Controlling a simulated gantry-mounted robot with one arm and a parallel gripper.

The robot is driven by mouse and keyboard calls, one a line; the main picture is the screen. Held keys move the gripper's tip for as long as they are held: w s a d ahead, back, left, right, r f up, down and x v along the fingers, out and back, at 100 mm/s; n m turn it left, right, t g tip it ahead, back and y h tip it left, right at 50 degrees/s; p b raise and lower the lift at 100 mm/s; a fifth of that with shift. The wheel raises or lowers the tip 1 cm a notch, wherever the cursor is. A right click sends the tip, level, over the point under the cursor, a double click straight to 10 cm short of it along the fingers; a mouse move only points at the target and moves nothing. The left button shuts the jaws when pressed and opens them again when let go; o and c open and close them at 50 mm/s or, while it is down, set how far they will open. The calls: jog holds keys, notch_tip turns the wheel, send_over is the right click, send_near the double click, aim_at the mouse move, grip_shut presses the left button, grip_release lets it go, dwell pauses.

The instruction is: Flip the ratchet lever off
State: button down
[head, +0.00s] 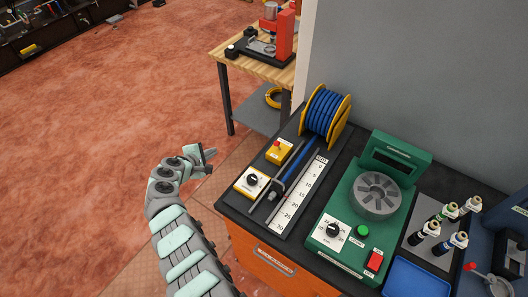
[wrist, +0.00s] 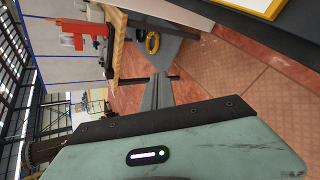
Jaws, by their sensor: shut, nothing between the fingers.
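My gripper (head: 211,153) is at the left of the orange bench in the head view, over the floor and apart from everything on the bench. Its fingers are closed together with nothing between them; they also show in the wrist view (wrist: 158,80). I cannot tell for sure which part is the ratchet lever. A lever with a red knob (head: 470,267) stands at the lower right bench edge in the head view, far from my gripper. A dark bar (head: 287,170) lies beside the white ruler strip, nearer my gripper. The wrist view shows neither lever.
The bench carries a blue cable reel (head: 327,112), a yellow dial box (head: 251,182), a green machine (head: 345,205), several small bottles (head: 432,229) and a blue tray (head: 415,280). A wooden table (head: 257,67) stands behind. The floor left of the bench is open.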

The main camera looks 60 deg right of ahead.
aim_at(278, 146)
jog(key=s+d+r+g, duration=0.1)
jog(key=s+g, duration=0.1)
jog(key=s, duration=0.3)
jog(key=s+d+r+m+g+b, duration=0.1)
jog(key=s+d+r+g, duration=0.1)
jog(key=s+g, duration=0.1)
jog(key=shift+s+d+r+m, duration=0.25)
jog(key=shift+s+m, duration=0.05)
jog(key=shift+s, duration=0.55)
jog(key=b+x, duration=0.7)
jog(key=x, duration=0.3)
jog(key=shift+d+f, duration=0.15)
jog(key=shift+f, duration=0.1)
jog(key=shift+s+r+p, duration=0.35)
jog(key=shift+r+p, duration=0.25)
jog(key=shift+p, duration=0.45)
jog(key=shift+s+p, duration=0.3)
jog(key=shift+p, duration=0.15)
jog(key=shift+s+d+r+p, duration=0.1)
jog(key=shift+s+r+p, duration=0.15)
jog(key=shift+r+p, duration=0.15)
jog(key=shift+s+d+r+p, duration=0.1)
jog(key=shift+s+d+p, duration=0.25)
jog(key=shift+s+p, duration=0.35)
